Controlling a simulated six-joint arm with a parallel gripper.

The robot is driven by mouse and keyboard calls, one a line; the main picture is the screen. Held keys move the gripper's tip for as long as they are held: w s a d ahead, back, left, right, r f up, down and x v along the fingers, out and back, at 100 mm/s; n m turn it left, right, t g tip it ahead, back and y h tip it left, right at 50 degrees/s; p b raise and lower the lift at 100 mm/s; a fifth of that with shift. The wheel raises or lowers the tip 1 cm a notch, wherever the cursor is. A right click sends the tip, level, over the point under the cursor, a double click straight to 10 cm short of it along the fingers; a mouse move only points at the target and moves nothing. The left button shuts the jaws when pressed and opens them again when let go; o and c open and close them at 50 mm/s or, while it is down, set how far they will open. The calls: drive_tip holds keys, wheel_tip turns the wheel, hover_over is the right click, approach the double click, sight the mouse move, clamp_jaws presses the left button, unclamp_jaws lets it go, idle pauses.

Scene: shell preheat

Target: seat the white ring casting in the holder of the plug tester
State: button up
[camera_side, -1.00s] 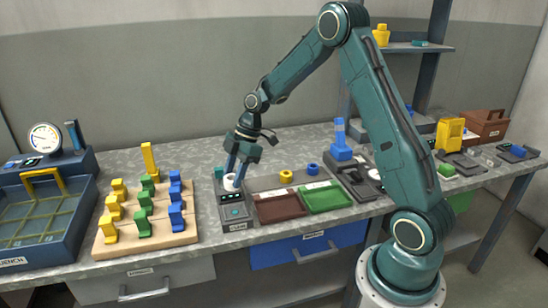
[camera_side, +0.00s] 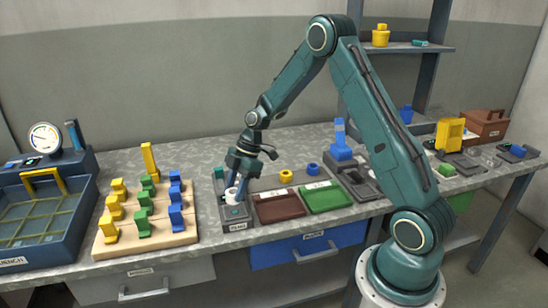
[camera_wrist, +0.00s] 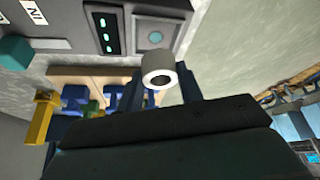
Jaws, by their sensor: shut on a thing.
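The white ring casting (camera_side: 231,194) is between the fingertips of my gripper (camera_side: 236,189), which is shut on it. In the wrist view the ring (camera_wrist: 160,76) shows its round dark bore, with a dark finger on each side. The plug tester (camera_side: 236,212) is a dark grey unit on the bench, directly under and in front of the ring. In the wrist view the tester (camera_wrist: 122,10) shows green lights and a grey square with a round spot, close beside the ring. The holder is hidden, and I cannot tell whether the ring touches it.
A wooden board (camera_side: 150,238) with coloured blocks stands close on the left. A brown tray (camera_side: 279,207) and a green tray (camera_side: 326,197) lie on the right. Yellow (camera_side: 286,176) and blue (camera_side: 313,169) rings sit behind them. A teal block (camera_side: 219,172) is behind the tester.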

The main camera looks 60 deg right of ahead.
sight(238, 211)
drive_tip(key=shift+f, duration=1.6)
drive_tip(key=shift+f, duration=0.65)
drive_tip(key=o, duration=1.2)
drive_tip(key=shift+c, duration=0.2)
drive_tip(key=shift+r, duration=0.1)
drive_tip(key=v, duration=1.3)
drive_tip(key=shift+r, duration=0.3)
drive_tip(key=shift+d+r, duration=0.1)
